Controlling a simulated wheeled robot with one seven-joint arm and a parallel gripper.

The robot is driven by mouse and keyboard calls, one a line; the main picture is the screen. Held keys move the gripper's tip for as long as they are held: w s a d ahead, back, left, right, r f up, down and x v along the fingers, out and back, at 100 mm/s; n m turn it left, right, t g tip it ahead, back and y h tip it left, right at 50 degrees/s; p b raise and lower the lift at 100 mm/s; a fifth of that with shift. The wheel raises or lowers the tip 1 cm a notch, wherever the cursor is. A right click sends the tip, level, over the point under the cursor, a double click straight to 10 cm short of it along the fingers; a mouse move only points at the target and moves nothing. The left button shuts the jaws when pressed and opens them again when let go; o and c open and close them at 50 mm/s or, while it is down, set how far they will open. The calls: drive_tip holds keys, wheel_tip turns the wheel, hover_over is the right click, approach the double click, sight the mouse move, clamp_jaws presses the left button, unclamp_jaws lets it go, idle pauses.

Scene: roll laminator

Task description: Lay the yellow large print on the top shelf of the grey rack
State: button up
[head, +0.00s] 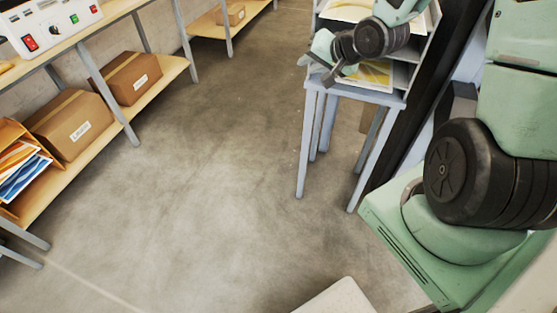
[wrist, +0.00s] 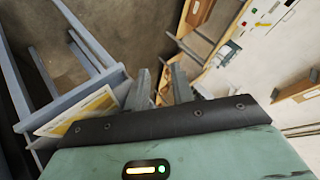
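The grey rack (head: 312,84) stands at the upper right of the head view, its shelves partly hidden by my arm. A yellow print with a pale border (head: 378,76) lies flat on a lower shelf of the rack. A yellow and white print also shows on the rack in the wrist view (wrist: 88,108). Another pale sheet with a yellowish edge (head: 347,11) lies on a higher shelf, partly hidden. My gripper (head: 322,66) is at the rack's left front side. In the wrist view, its fingers (wrist: 160,88) stand apart with nothing held between them.
A bench along the left wall carries a white machine with buttons (head: 52,25). Its lower shelf holds brown cartons (head: 72,122) and a box of coloured prints (head: 22,168). The concrete floor between bench and rack is clear. A dark post stands right of the rack.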

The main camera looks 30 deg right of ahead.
drive_tip(key=s+a+r+n+g, duration=0.1)
drive_tip(key=s+a+n+g, duration=0.3)
drive_tip(key=a, duration=0.5)
drive_tip(key=s+a+r+n+g, duration=0.1)
drive_tip(key=s+a+n, duration=0.45)
drive_tip(key=a, duration=0.25)
drive_tip(key=s+a+r+n+g, duration=0.1)
drive_tip(key=s+a+n+g, duration=0.1)
drive_tip(key=s, duration=0.6)
drive_tip(key=s+a+r+n+g+h, duration=0.1)
drive_tip(key=s+a+n, duration=0.3)
drive_tip(key=s, duration=0.4)
drive_tip(key=shift+s+a+r+g, duration=0.4)
drive_tip(key=shift+a+r+g, duration=0.05)
drive_tip(key=shift+a+g, duration=0.45)
drive_tip(key=shift+f+b, duration=0.6)
drive_tip(key=shift+d, duration=0.1)
